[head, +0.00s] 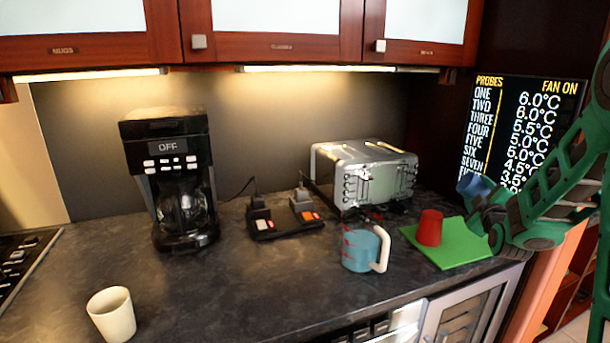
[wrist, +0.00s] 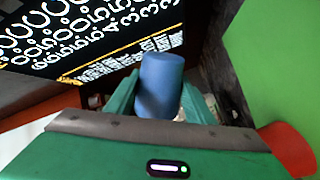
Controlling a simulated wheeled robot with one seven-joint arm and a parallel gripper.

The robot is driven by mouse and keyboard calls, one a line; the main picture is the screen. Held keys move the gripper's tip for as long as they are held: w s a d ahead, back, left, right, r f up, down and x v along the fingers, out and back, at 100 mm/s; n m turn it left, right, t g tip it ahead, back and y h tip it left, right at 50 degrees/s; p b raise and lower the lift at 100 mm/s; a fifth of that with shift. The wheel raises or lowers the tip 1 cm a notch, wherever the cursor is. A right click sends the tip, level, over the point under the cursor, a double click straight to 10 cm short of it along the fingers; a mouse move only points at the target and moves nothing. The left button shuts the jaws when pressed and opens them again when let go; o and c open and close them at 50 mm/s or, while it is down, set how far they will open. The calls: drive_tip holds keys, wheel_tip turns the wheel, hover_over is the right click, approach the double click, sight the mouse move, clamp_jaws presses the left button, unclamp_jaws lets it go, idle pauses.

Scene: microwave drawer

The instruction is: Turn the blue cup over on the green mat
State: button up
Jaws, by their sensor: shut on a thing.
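The blue cup (head: 471,187) is in the air above the far right part of the green mat (head: 462,253), apart from it. My gripper (head: 482,204) is shut on the cup. In the wrist view the blue cup (wrist: 160,82) sits between the green fingers (wrist: 158,106) and looks tilted relative to the counter; I cannot tell clearly where its mouth points. The mat lies flat at the counter's right end and fills the right side of the wrist view (wrist: 276,62).
A red cup (head: 429,228) stands on the mat's left part. A blue measuring jug (head: 360,250) is left of the mat, a toaster (head: 365,178) behind it. A display screen (head: 515,125) stands close behind my gripper. The mat's right part is clear.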

drive_tip(key=n, duration=0.4)
drive_tip(key=shift+n, duration=1)
drive_tip(key=n, duration=0.3)
drive_tip(key=shift+n, duration=1.5)
drive_tip(key=shift+n, duration=0.8)
drive_tip(key=n, duration=0.4)
